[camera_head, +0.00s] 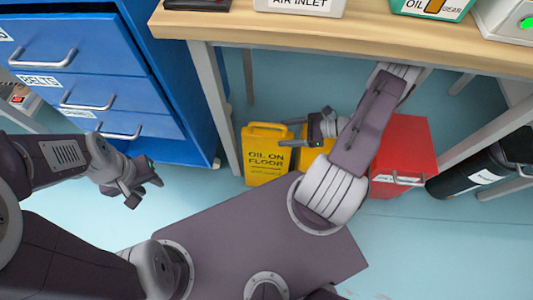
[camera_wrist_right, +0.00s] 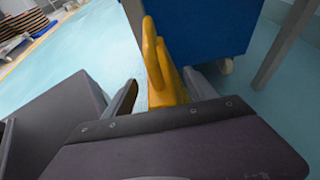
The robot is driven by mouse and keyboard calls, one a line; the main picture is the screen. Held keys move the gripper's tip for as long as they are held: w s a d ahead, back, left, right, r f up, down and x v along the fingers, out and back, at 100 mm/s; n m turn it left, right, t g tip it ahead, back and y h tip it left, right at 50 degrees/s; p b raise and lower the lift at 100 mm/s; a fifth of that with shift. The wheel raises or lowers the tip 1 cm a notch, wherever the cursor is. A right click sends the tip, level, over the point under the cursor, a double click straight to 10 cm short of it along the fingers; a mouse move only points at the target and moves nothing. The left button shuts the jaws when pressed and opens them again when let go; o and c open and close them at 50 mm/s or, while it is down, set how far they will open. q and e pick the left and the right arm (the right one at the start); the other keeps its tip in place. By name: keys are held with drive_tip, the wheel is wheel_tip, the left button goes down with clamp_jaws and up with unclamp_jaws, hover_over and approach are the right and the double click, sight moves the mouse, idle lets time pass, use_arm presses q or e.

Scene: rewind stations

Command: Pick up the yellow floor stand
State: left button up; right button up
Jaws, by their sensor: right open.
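The yellow floor stand (camera_head: 265,155), marked "OIL ON FLOOR", stands upright on the floor under the workbench. More yellow (camera_head: 312,158) shows to its right, behind my right gripper; I cannot tell how the two parts join. My right gripper (camera_head: 313,128) is open, beside the upper right part of the stand. In the right wrist view, the stand's looped yellow top (camera_wrist_right: 153,55) rises ahead, between the two spread fingers (camera_wrist_right: 160,92); contact is not clear. My left gripper (camera_head: 141,185) is open and empty, above the floor in front of the blue cabinet.
The blue drawer cabinet (camera_head: 85,45) stands left of the stand. A wooden workbench (camera_head: 350,35) spans above, with a grey leg (camera_head: 216,105) close to the stand. A red box (camera_head: 402,140) and a black cylinder (camera_head: 480,172) lie to the right. Floor is clear at lower right.

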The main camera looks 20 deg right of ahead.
sight(273, 135)
drive_tip(key=shift+w+a+f, duration=0.1)
drive_tip(key=shift+a+f, duration=0.05)
drive_tip(key=shift+a, duration=0.05)
drive_tip(key=b+x, duration=0.1)
drive_tip(key=x, duration=0.1)
drive_tip(key=b+x, duration=0.2)
drive_tip(key=shift+a+f, duration=0.2)
drive_tip(key=shift+f, duration=0.15)
drive_tip(key=shift+w+a, duration=0.15)
drive_tip(key=shift+a, duration=0.1)
drive_tip(key=shift+r, duration=0.1)
clamp_jaws()
